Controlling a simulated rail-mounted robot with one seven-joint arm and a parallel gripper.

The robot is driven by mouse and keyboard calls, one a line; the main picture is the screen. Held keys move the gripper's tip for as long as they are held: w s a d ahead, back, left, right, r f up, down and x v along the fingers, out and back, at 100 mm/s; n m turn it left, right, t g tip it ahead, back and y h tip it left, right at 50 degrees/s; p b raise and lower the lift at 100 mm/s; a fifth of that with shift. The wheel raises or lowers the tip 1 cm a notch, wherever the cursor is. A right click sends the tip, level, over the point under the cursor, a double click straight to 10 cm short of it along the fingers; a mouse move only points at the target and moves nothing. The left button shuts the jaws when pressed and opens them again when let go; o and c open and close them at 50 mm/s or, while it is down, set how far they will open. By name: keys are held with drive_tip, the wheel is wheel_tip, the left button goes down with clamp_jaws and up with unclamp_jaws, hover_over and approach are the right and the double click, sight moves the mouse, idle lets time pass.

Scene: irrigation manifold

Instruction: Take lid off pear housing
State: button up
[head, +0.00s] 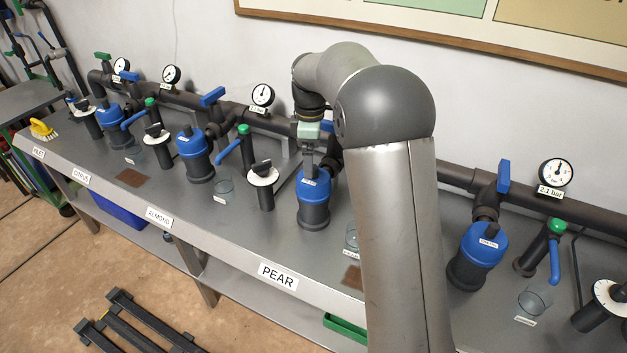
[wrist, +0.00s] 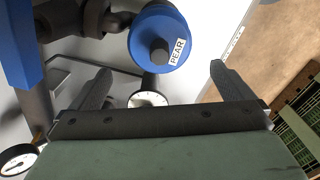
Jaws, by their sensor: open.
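The pear housing (head: 314,213) stands on the bench behind the PEAR label, a dark cylinder with its blue lid (head: 314,186) on top. In the wrist view the blue lid (wrist: 178,28) shows near the top, with a PEAR tag and a dark round knob (wrist: 160,50) at its centre. My gripper (head: 308,160) is just above the lid in the head view. In the wrist view my gripper (wrist: 160,67) is open and empty, its fingers spread to either side of the knob's line. Whether the fingertips reach knob height I cannot tell.
Similar blue-lidded housings stand left (head: 193,150) and right (head: 481,250). A dark pipe with blue valve handles (head: 504,177) and gauges (head: 262,95) runs behind. A black post with a white disc (head: 263,176) stands just left of the pear housing. My arm hides bench to its right.

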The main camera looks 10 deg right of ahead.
sight(314, 180)
drive_tip(key=shift+s+d+f+p, duration=0.1)
drive_tip(key=shift+d+f+p, duration=0.1)
drive_tip(key=shift+f, duration=1.4)
drive_tip(key=shift+s+d+f+p, duration=0.1)
drive_tip(key=shift+d+f, duration=0.05)
drive_tip(key=shift+f, duration=1.4)
drive_tip(key=c, duration=0.9)
